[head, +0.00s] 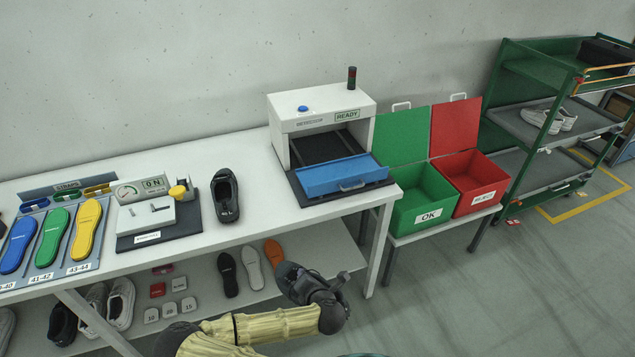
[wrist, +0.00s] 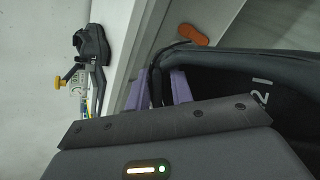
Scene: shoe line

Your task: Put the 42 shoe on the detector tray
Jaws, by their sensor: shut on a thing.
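My gripper (head: 322,290) is low in front of the table's front edge in the head view. In the wrist view its purple fingers (wrist: 158,90) are shut on the rim of a black shoe (wrist: 235,82). White digits show inside that shoe, partly cut off, ending in a 2. In the head view the held shoe is hard to tell from the dark gripper. The blue detector tray (head: 345,177) sits at the front of the white detector (head: 320,110), whose sign reads READY. The tray looks empty. Another black shoe (head: 226,195) stands on the table, left of the detector.
A gauge fixture (head: 155,212) and coloured size soles (head: 85,230) are on the table's left. A lower shelf (head: 205,322) holds soles, shoes and small blocks. Right of the table are a green OK bin (head: 424,198), a red bin (head: 470,185) and a shoe rack (head: 545,130).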

